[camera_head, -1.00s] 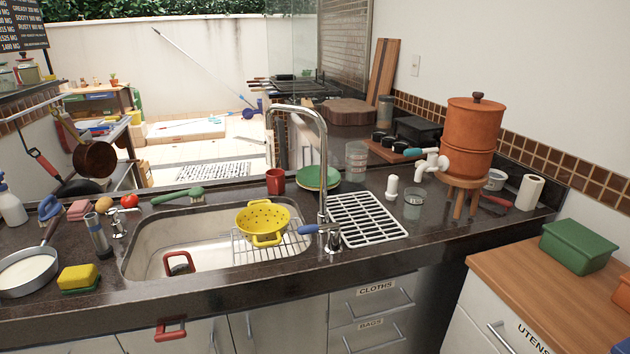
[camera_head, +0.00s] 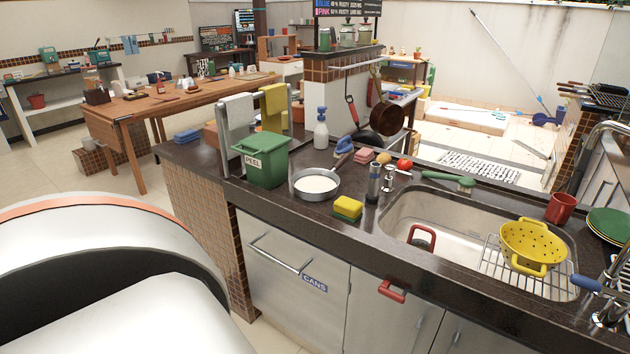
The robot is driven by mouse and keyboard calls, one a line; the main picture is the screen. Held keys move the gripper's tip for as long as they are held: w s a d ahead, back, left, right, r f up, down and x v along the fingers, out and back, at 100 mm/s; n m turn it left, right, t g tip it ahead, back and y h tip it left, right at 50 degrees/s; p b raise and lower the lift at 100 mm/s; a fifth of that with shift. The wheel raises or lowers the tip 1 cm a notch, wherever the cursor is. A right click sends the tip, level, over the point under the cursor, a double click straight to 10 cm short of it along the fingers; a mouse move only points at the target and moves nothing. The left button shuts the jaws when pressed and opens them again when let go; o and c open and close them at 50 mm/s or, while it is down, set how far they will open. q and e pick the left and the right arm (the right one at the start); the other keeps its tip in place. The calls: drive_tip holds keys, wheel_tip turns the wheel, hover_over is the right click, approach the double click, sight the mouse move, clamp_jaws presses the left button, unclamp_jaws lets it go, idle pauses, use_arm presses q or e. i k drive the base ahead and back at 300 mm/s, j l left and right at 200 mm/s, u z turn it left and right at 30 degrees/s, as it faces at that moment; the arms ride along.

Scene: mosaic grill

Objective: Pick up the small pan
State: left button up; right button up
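A small round pan (camera_head: 316,186) with white contents sits on the dark counter, between the green bin and the yellow sponge. Its handle extends up and to the right, toward a blue-handled item. Neither of my grippers is in view. A large white rounded part of my own body fills the lower left.
A green bin (camera_head: 267,160) stands left of the pan, before a rack with towels (camera_head: 273,105). A yellow sponge (camera_head: 348,207) and a metal cylinder (camera_head: 374,184) are to its right. The sink holds a yellow colander (camera_head: 533,246). Cabinets (camera_head: 295,285) are below the counter.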

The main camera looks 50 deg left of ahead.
sight(312, 185)
drive_tip(key=u, duration=1.55)
drive_tip(key=i+j, duration=0.1)
drive_tip(key=j, duration=0.15)
drive_tip(key=i+j+z, duration=0.1)
drive_tip(key=j, duration=0.15)
